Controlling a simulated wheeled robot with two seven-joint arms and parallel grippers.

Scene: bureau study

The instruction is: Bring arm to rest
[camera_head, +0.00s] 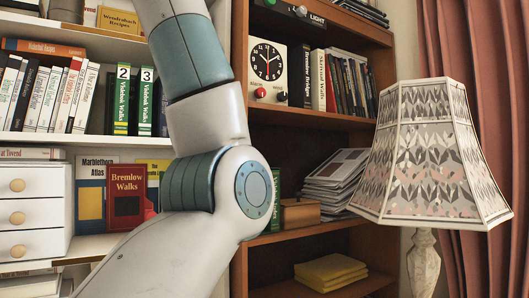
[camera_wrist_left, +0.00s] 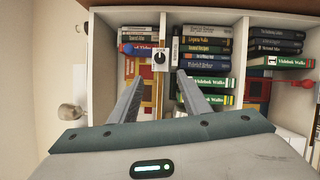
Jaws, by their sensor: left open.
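In the head view a grey and teal arm of mine rises from the bottom left across the picture, with its elbow bent in front of the shelves. No gripper shows in the head view. In the left wrist view my left gripper (camera_wrist_left: 160,77) is open, its two fingers apart and pointing at a white bookshelf (camera_wrist_left: 166,17) that appears turned on its side. I see nothing held between the fingers. I cannot tell how far the fingertips are from the shelf. My right gripper is not in view.
A brown bookcase (camera_head: 239,40) with a square clock (camera_head: 267,68) stands behind the arm. A patterned lamp (camera_head: 428,155) stands at right before a red curtain (camera_head: 497,60). White drawers (camera_head: 33,210) and a red book (camera_head: 125,195) are at left, close to the arm in the picture.

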